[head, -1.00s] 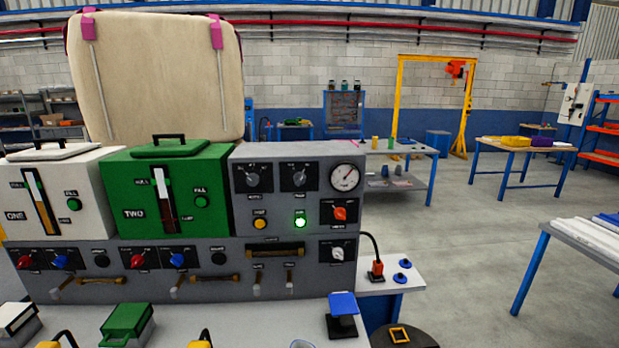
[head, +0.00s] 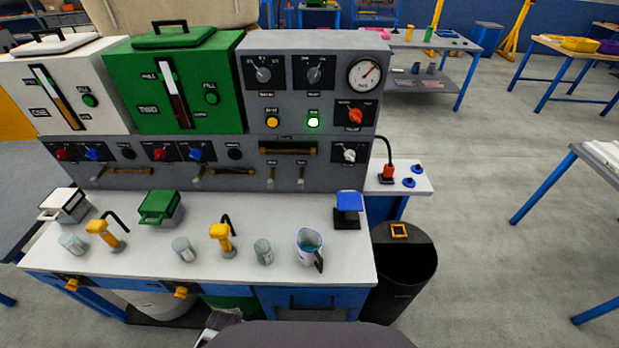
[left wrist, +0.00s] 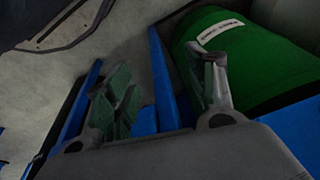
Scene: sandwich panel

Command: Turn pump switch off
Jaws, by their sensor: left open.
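The grey control panel (head: 318,62) stands at the back of the bench. It carries a red-orange rotary switch (head: 354,115) below the round gauge (head: 364,74), and a white rotary switch (head: 349,154) lower down. The labels are too small to read, so I cannot tell which is the pump switch. A green lamp (head: 313,122) is lit beside an amber button (head: 272,122). My left gripper (left wrist: 160,80) is open and empty in the left wrist view, low near a green drum (left wrist: 245,60) and blue bench legs, away from the panel. My right gripper is not in view.
The white bench top (head: 130,245) holds yellow hand pumps (head: 222,238), cups, a jug (head: 309,247) and a blue-topped block (head: 348,207). A black bin (head: 402,275) stands at the bench's right end.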

